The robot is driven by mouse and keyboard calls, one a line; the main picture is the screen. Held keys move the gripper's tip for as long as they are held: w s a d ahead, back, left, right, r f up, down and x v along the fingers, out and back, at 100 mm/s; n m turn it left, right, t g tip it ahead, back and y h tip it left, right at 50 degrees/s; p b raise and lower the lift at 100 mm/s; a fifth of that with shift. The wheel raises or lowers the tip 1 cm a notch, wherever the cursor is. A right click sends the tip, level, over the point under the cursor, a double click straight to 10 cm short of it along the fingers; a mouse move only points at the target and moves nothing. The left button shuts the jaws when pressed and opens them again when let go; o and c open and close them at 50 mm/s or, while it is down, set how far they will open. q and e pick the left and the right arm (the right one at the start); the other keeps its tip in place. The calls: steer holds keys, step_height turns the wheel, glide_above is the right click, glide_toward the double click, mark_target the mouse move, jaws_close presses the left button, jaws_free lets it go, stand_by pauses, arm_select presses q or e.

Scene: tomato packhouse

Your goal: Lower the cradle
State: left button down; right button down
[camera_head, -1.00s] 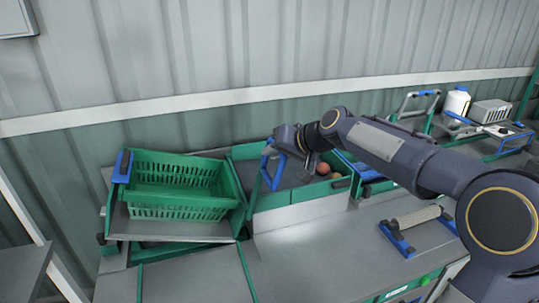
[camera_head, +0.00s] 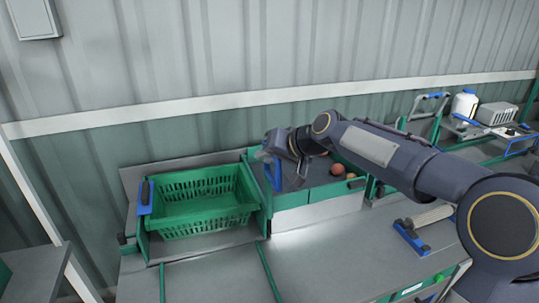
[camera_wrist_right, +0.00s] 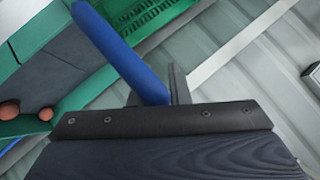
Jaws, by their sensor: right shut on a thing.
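The cradle (camera_head: 155,249) is a grey and green frame at the left of the bench in the head view. It has a blue part (camera_head: 145,196) on its left side and holds a green slatted crate (camera_head: 208,224) that looks empty. A blue lever (camera_head: 276,178) stands at the cradle's right side. My right gripper (camera_head: 272,153) is shut on the lever near its upper end. In the right wrist view the blue lever (camera_wrist_right: 118,48) runs down to the jaws, and its held end is partly hidden by my gripper. My left gripper is not in view.
A green-edged bin (camera_head: 318,196) with several tomatoes (camera_head: 337,169) lies right of the lever, partly behind my right arm. The bench front (camera_head: 215,280) is clear.

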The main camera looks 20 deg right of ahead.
steer(key=shift+f, duration=0.2)
steer(key=c, duration=1.4)
jaws_free()
steer(key=shift+o, duration=0.2)
steer(key=shift+r, duration=0.1)
steer(key=b+v, duration=0.1)
steer(key=v, duration=0.7)
